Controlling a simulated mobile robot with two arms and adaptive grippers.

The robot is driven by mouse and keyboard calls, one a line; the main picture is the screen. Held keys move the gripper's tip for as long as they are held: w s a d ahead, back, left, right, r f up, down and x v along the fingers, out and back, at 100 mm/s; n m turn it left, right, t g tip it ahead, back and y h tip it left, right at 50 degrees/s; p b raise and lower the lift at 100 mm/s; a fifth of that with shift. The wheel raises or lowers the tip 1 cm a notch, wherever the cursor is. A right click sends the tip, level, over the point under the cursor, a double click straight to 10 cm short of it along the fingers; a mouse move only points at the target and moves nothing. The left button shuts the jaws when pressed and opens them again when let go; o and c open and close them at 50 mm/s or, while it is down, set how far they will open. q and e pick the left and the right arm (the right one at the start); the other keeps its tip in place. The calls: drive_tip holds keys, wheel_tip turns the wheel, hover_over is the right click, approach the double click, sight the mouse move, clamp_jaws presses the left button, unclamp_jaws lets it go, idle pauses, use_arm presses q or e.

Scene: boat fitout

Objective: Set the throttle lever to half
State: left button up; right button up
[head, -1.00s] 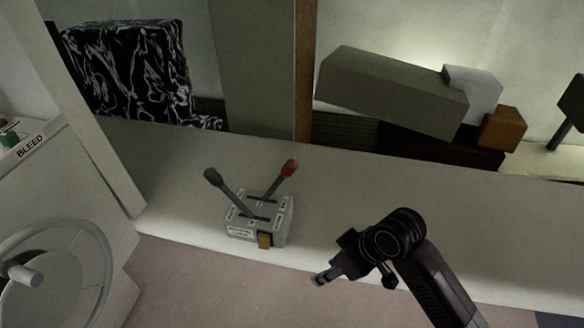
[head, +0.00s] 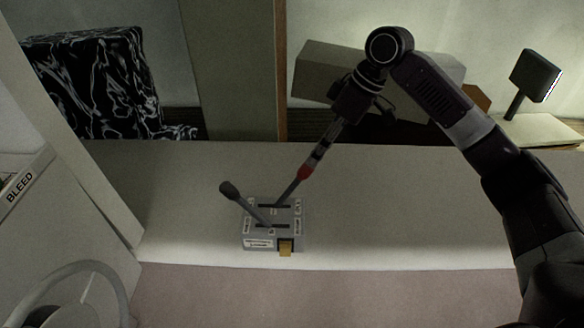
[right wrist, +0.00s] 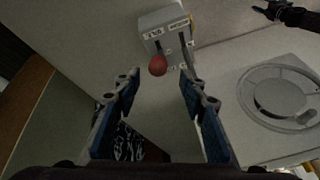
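A small grey control box (head: 258,244) with two levers sits on the pale ledge. One lever has a black knob (head: 229,190) and leans left; the other has a red knob (head: 304,173) and leans right. Labels are too small to read, so I cannot tell which is the throttle. My right gripper (head: 317,155) points down at the red knob from the upper right. In the right wrist view it is open (right wrist: 160,88), with the red knob (right wrist: 158,65) in line with the gap, around the fingertips. A dark shape (right wrist: 287,12) there looks like my left gripper; its fingers are unclear.
A handwheel (head: 75,290) and a panel marked BLEED (head: 25,180) stand at left. A black-and-white patterned block (head: 90,85), a grey box (head: 320,70) and a dark upright paddle shape (head: 535,75) are behind the ledge (head: 400,215). The ledge right of the control box is clear.

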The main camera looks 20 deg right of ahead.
sight(310, 168)
drive_tip(key=x, duration=0.6)
drive_tip(key=shift+d+f+p, duration=0.15)
drive_tip(key=shift+d+p, duration=0.05)
drive_tip(key=shift+p, duration=0.2)
drive_tip(key=shift+a+f, duration=0.15)
drive_tip(key=shift+f, duration=0.25)
use_arm(q)
drive_tip(key=shift+s+d+r, duration=0.15)
drive_tip(key=shift+d, duration=0.5)
drive_tip(key=shift+s+d+r, duration=0.1)
drive_tip(key=shift+d+r, duration=0.05)
drive_tip(key=shift+d, duration=0.55)
drive_tip(key=shift+s+d+r, duration=0.15)
drive_tip(key=shift+d, duration=0.5)
use_arm(e)
clamp_jaws()
use_arm(q)
drive_tip(key=shift+a, duration=0.1)
